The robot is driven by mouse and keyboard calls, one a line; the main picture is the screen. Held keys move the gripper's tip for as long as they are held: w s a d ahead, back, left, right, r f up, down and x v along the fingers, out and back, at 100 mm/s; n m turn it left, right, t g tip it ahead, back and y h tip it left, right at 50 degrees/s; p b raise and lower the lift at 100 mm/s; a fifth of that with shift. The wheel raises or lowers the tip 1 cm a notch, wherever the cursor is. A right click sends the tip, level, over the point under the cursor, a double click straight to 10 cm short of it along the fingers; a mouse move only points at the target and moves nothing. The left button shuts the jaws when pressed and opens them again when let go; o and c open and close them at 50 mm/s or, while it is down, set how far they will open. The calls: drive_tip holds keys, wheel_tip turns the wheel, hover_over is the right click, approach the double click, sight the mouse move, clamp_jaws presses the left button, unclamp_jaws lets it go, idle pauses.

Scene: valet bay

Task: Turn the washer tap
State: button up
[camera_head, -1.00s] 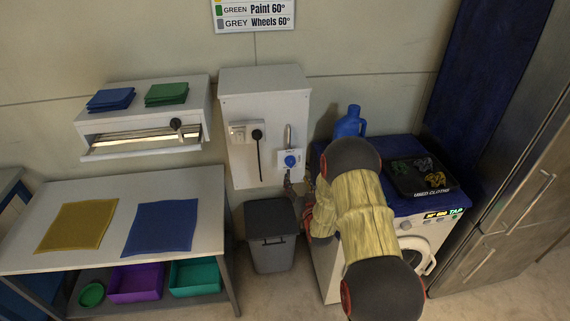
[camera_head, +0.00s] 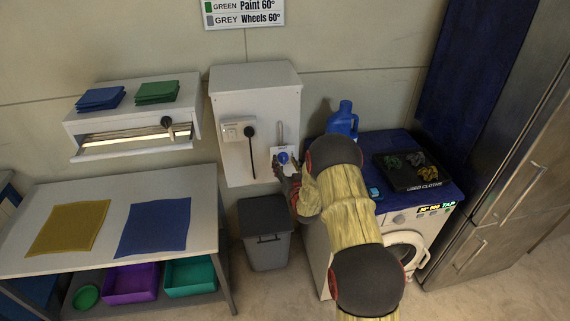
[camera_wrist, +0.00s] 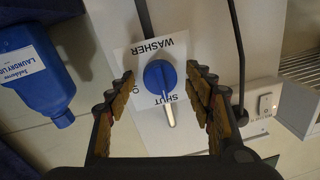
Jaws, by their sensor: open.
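The washer tap is a round blue knob (camera_wrist: 160,78) with a pale lever, on a white plate (camera_wrist: 140,125) lettered WASHER and SHUT. In the wrist view the lever points toward the SHUT lettering. The knob also shows in the head view (camera_head: 283,158) on the front of the white wall cabinet (camera_head: 258,82). My gripper (camera_wrist: 160,82) is open, with one finger on each side of the knob and a gap on both sides. It also shows in the head view (camera_head: 287,170) just below the knob. Whether any finger touches the plate cannot be told.
A blue laundry jug (camera_head: 342,120) stands on the blue-topped washer (camera_head: 405,225) to the right, near a black tray (camera_head: 395,182) of cloths. A grey bin (camera_head: 266,235) stands below the tap. A socket with a hanging cord (camera_head: 251,150) is left of the knob.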

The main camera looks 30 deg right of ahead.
drive_tip(key=shift+c, duration=0.7)
drive_tip(key=c, duration=1)
drive_tip(key=shift+m+b, duration=0.3)
drive_tip(key=shift+b, duration=0.05)
drive_tip(key=m+b, duration=0.3)
drive_tip(key=shift+f+b, duration=0.15)
drive_tip(key=shift+b, duration=0.25)
drive_tip(key=m+b, duration=0.3)
drive_tip(key=m, duration=0.2)
drive_tip(key=shift+a+t+h+b, duration=0.15)
drive_tip(key=shift+t+h+b, duration=0.15)
drive_tip(key=shift+t+b, duration=0.1)
drive_tip(key=m+b, duration=0.4)
drive_tip(key=m, duration=0.2)
drive_tip(key=shift+h, duration=0.3)
drive_tip(key=shift+m+h+b, duration=0.3)
drive_tip(key=shift+m+b, duration=0.85)
drive_tip(key=shift+m, duration=1.05)
